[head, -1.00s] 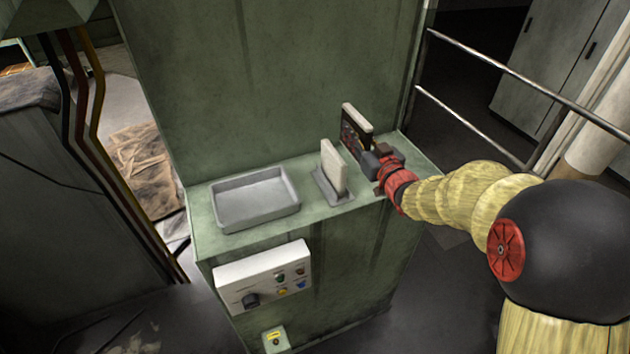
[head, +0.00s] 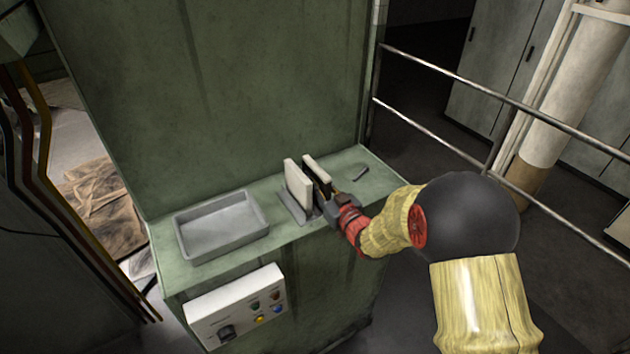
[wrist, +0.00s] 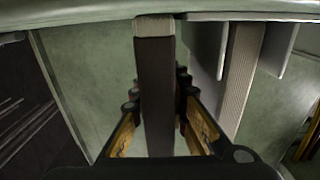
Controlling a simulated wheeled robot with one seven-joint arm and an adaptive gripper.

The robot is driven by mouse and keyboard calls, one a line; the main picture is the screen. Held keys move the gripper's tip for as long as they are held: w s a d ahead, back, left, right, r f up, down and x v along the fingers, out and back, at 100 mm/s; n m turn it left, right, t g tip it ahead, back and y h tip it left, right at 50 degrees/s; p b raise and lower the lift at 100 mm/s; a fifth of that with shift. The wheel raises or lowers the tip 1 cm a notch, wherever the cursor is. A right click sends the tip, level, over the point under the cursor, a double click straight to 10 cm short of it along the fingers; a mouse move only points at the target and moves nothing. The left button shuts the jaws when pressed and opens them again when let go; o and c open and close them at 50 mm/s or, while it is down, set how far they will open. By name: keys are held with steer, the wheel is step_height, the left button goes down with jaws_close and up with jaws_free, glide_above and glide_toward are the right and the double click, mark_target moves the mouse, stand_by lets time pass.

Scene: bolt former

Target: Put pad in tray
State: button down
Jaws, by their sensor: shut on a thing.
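My gripper (head: 330,196) is shut on a thin upright pad (head: 316,168) with a pale edge and a dark face. In the wrist view the held pad (wrist: 155,85) stands between the two fingers, dark with a pale top end. A second, pale pad (head: 297,186) stands upright in a grey holder (head: 287,206) just left of the held one. In the wrist view it shows as a ribbed pale strip (wrist: 240,75) between grey plates, apart from the held pad. The grey tray (head: 185,243) lies left of the holder and looks empty.
The green ledge (head: 278,236) carries all of these, with a tall green panel (head: 210,95) behind. A white control box (head: 240,305) is on the front. Railings (head: 450,85) run at the right.

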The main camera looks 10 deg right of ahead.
steer(key=shift+s+r, duration=0.1)
steer(key=shift+r, duration=0.05)
steer(key=c, duration=1.7)
jaws_free()
steer(key=shift+c, duration=0.2)
